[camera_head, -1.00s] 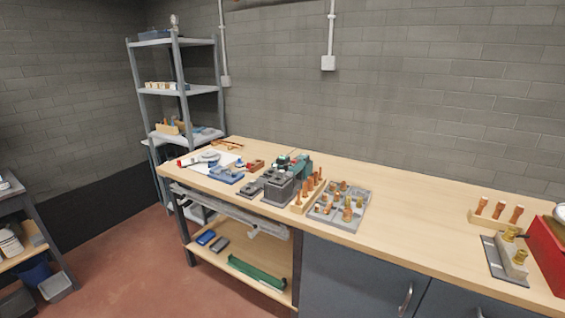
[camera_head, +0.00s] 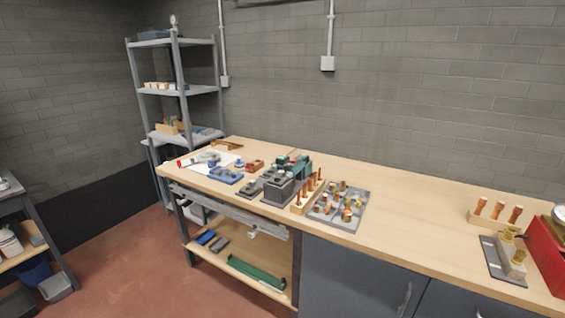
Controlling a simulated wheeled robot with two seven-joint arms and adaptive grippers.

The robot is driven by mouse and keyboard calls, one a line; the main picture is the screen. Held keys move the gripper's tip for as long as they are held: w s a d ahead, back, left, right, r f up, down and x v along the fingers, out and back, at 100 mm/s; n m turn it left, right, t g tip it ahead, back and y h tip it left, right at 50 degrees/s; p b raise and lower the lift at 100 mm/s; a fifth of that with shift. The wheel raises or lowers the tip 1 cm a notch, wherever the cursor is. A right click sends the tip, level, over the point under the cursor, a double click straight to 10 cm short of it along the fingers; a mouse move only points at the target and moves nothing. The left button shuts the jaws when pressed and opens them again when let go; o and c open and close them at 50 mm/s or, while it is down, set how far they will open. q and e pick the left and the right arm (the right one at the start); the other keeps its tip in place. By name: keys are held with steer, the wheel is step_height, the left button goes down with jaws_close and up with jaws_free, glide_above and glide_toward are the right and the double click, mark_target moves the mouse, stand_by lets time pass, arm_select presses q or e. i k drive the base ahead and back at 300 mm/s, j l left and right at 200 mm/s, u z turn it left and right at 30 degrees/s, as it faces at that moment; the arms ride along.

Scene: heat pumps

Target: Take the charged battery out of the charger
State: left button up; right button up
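A low dark grey unit (camera_head: 250,188) lies near the bench's front edge and may be the charger, but it is too small to tell. A bigger grey box-like block (camera_head: 278,191) stands just right of it. A green and dark device (camera_head: 299,168) stands behind the block. I cannot make out a battery or a charge light for certain. Neither of my grippers is in view.
The wooden bench (camera_head: 405,225) runs along the wall. A grey tray of copper and brass fittings (camera_head: 325,222) and a blue tool tray (camera_head: 225,176) lie on it. A shelf rack (camera_head: 180,90) stands behind left. The reddish floor (camera_head: 130,255) in front is clear.

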mark_target(281, 160)
steer(key=i+j+z, duration=0.1)
steer(key=i+j, duration=0.4)
steer(key=i, duration=0.25)
steer(key=i+j+z, duration=0.15)
steer(key=i+j, duration=0.4)
steer(key=i, duration=0.15)
